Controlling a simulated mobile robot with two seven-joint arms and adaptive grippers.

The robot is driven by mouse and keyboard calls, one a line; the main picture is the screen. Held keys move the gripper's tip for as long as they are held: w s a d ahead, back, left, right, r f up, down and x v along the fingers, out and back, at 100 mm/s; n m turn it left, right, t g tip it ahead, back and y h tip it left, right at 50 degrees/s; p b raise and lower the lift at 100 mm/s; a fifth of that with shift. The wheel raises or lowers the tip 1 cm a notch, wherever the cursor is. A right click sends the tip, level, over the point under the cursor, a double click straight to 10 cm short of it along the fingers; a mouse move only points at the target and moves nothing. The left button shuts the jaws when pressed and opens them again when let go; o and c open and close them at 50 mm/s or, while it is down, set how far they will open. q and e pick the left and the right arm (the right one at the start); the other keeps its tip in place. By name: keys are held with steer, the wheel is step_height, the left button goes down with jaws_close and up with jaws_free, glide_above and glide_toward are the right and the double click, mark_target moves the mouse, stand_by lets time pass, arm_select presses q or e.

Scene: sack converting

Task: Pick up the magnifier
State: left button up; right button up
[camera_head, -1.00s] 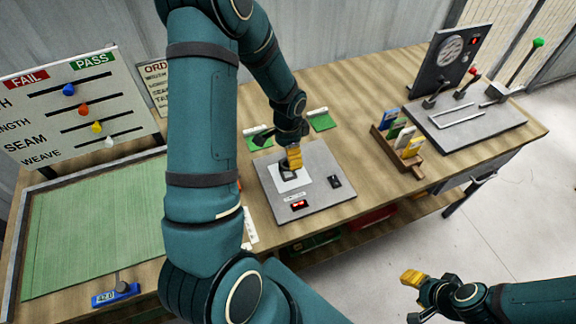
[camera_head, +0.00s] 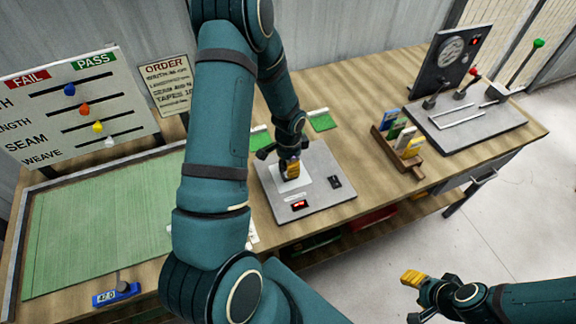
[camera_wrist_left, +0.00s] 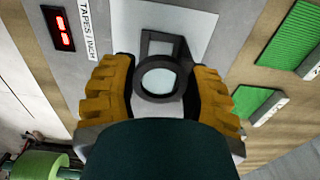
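The magnifier (camera_wrist_left: 160,80), a small black frame with a round lens, stands on the white sheet of the grey counting plate. In the head view it is mostly hidden by my left gripper (camera_head: 291,172), which points down over it. In the left wrist view the yellow fingers of my left gripper (camera_wrist_left: 162,68) are apart, one on each side of the round lens. They look close to its rim, but no firm contact shows. My right gripper (camera_head: 418,290) is off the table at the lower right, away from the magnifier; its finger gap is unclear.
The grey plate (camera_head: 325,205) carries a red display (camera_head: 299,205) and a small black switch (camera_head: 335,182). Green swatches (camera_head: 321,121) lie behind it. A wooden card holder (camera_head: 400,155) and a lever machine (camera_head: 465,120) stand right. A green mat (camera_head: 95,225) lies left.

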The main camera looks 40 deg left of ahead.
arm_select(q)
steer(key=shift+c, duration=1.1)
